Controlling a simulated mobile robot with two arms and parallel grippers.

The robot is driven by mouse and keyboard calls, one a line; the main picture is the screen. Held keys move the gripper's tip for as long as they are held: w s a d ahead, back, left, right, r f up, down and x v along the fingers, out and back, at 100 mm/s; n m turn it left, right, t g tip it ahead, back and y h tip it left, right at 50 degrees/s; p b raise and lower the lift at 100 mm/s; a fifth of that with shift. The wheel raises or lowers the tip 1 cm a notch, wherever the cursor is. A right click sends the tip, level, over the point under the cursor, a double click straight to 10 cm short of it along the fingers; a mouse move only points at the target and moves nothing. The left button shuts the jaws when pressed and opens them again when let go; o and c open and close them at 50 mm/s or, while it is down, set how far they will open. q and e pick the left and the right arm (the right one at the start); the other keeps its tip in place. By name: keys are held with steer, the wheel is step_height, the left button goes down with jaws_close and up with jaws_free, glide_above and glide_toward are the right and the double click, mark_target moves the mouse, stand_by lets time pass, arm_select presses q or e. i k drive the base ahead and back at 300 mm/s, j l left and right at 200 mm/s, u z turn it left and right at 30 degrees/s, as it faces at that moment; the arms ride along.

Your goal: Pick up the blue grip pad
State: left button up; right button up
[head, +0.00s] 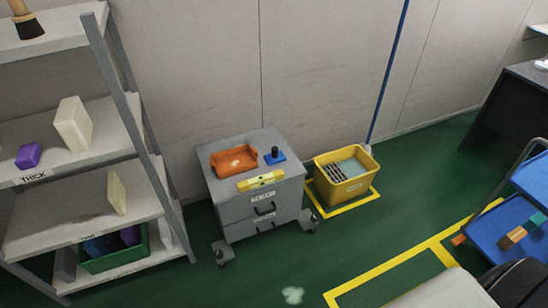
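A blue pad with an upright black knob (276,155) lies on top of the grey drawer cabinet (222,200), near its right back edge. It looks like the blue grip pad. An orange tray (217,163) sits to its left, and a yellow level-like bar (260,180) lies in front of it. Neither of my grippers can be made out in the head view.
The cabinet stands on casters against the wall. A yellow bucket (326,191) with a blue pole stands to its right. A grey shelf rack (110,80) with blocks and a green crate (118,259) is at left. A blue-shelved cart (487,234) is at right. Green floor in front is mostly clear.

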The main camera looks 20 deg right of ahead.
mark_target(276, 156)
steer(key=z, duration=1.3)
steer(key=i+l, duration=0.1)
steer(key=i, duration=0.35)
steer(key=i+l+u, duration=0.1)
steer(key=i, duration=0.4)
steer(key=i+l+u, duration=0.1)
steer(key=i, duration=0.35)
steer(key=i+l, duration=0.3)
steer(key=i, duration=0.15)
